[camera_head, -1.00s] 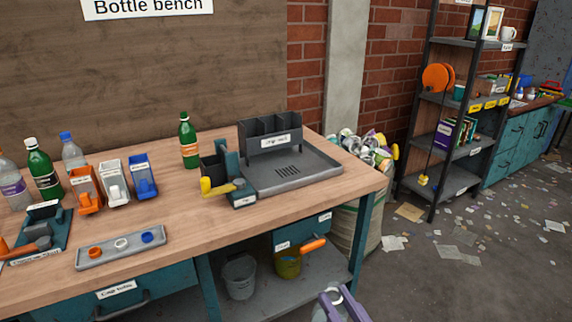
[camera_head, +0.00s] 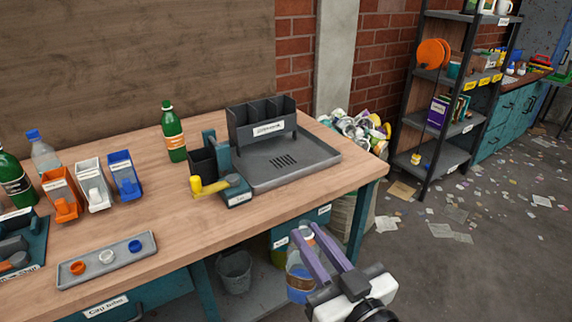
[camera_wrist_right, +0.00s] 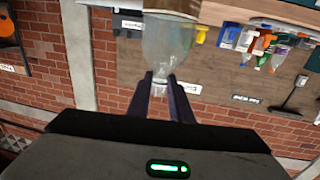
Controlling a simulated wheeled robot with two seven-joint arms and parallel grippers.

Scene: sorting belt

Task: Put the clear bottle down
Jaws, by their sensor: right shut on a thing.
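My right gripper (camera_head: 303,231) is in front of the bench's right part, low near its front edge, with its purple fingers shut on a clear bottle (camera_head: 299,283). In the head view the fingers hide part of the bottle, and a blue band and an orange patch show on it. In the right wrist view the clear bottle (camera_wrist_right: 168,45) has its narrow end between the fingertips (camera_wrist_right: 162,78) and its wide, labelled end away from me. Its cap cannot be made out. My left gripper is not in view.
The wooden bench (camera_head: 215,222) has free room at its front middle. On it stand a grey tray with a divided rack (camera_head: 310,158), a green bottle (camera_head: 173,135), another clear bottle with a blue cap (camera_head: 45,157), small coloured bins (camera_head: 93,184) and a cap tray (camera_head: 100,264).

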